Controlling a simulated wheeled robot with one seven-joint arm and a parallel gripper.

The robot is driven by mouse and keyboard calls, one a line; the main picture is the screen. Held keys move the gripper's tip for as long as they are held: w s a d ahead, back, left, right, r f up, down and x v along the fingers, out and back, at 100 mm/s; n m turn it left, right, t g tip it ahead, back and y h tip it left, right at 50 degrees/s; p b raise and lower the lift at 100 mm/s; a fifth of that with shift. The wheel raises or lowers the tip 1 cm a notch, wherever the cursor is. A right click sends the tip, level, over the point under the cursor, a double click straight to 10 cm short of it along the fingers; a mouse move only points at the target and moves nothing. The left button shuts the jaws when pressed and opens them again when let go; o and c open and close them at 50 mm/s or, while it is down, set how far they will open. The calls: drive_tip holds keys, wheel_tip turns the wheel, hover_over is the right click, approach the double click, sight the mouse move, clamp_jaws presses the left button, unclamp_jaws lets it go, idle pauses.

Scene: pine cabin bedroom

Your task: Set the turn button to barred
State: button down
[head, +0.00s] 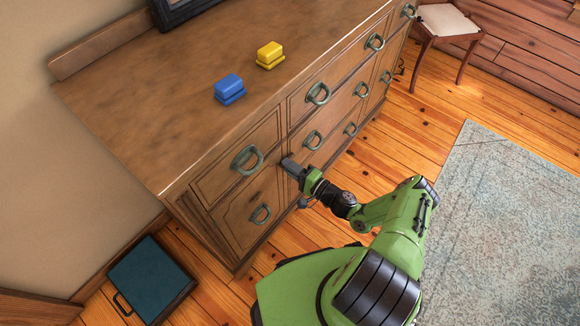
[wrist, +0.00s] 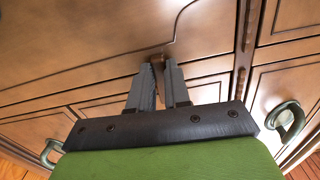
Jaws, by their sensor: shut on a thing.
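The turn button (wrist: 156,57) shows in the wrist view as a small brown piece on the dresser front, between my fingertips. Most of it is hidden by the fingers, so I cannot tell which way it points. My gripper (wrist: 160,72) is shut on it, with a finger on either side. In the head view my gripper (head: 291,167) reaches the front of the wooden dresser (head: 130,100), near the upright between the left column of fronts and the middle drawers. The button itself is hidden there.
Green ring handles (head: 247,159) stand out from the dresser front around my gripper. A blue box (head: 229,88) and a yellow box (head: 270,54) sit on top. A dark teal case (head: 148,280) lies on the floor at left. A rug (head: 500,210) and a stool (head: 447,20) are at right.

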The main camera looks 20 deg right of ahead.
drive_tip(key=c, duration=1.1)
unclamp_jaws()
drive_tip(key=p+v, duration=0.2)
drive_tip(key=v, duration=1.3)
drive_tip(key=shift+s+d, duration=0.25)
drive_tip(key=shift+s, duration=0.1)
